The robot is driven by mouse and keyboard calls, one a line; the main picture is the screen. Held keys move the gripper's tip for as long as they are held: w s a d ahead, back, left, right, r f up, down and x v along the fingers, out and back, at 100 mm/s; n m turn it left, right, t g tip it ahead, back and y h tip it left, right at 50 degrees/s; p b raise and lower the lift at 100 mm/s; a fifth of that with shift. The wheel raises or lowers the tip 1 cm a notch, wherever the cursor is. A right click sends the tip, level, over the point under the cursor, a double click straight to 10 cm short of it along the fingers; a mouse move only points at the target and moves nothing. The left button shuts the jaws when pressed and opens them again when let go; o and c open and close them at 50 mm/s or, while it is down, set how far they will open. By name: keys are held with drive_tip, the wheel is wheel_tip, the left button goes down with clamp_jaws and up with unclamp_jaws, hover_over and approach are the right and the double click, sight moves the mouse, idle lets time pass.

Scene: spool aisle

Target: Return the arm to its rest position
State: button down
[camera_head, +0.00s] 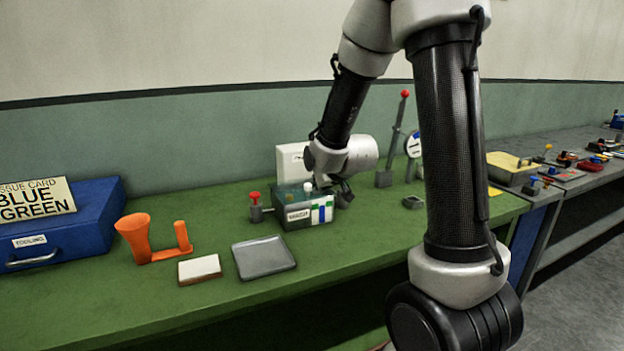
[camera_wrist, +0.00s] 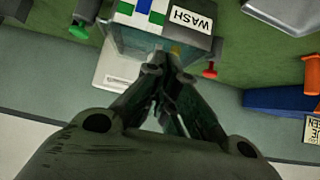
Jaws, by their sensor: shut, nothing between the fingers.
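My arm reaches over the green bench (camera_head: 100,295) in the head view, bent at the elbow. The label there reads WASH (camera_wrist: 193,18). I cannot tell whether the fingertips touch the fixture.
A red knob (camera_head: 255,197) stands left of the fixture, a red-topped lever (camera_head: 404,95) to its right. A grey tray (camera_head: 264,258), a white-topped block (camera_head: 199,268), an orange funnel holder (camera_head: 135,235) and a blue toolbox (camera_head: 85,225) lie left. Free bench shows in front.

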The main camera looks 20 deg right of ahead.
drive_tip(key=s+f+g, duration=0.3)
drive_tip(key=s, duration=0.4)
drive_tip(key=s+f+g, duration=0.3)
drive_tip(key=s, duration=0.4)
drive_tip(key=s+d+r, duration=0.1)
drive_tip(key=s+r, duration=1.6)
drive_tip(key=s, duration=0.1)
drive_tip(key=shift+s+r, duration=0.2)
drive_tip(key=shift+r, duration=0.05)
